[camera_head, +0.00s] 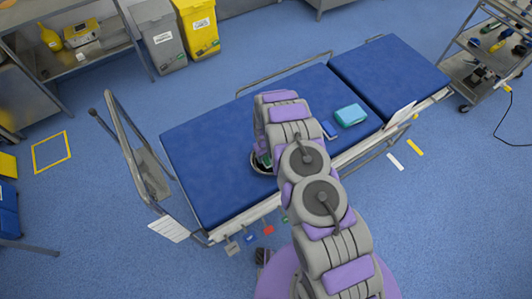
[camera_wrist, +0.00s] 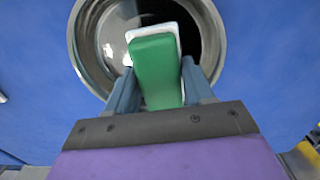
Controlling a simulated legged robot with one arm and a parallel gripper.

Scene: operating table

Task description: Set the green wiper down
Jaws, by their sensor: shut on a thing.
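The green wiper (camera_wrist: 156,72) shows large in the wrist view, a green block with a pale rim. My gripper (camera_wrist: 160,85) is shut on it, one finger on each side. Beyond it is a round, shiny metal bowl (camera_wrist: 95,50); the wiper's far end overlaps the bowl's opening in the picture. I cannot tell whether the wiper touches the bowl. In the head view, my arm covers most of the bowl (camera_head: 257,167) and the gripper, and only a bit of green shows beside the arm. The bowl stands on the blue operating table (camera_head: 205,165).
A teal box (camera_head: 350,115) lies on the table to the right of my arm, with a small blue item (camera_head: 329,129) beside it. The table's left part is bare. A metal rail frame (camera_head: 130,145) stands at its left end. Grey (camera_head: 160,38) and yellow (camera_head: 197,28) bins stand behind.

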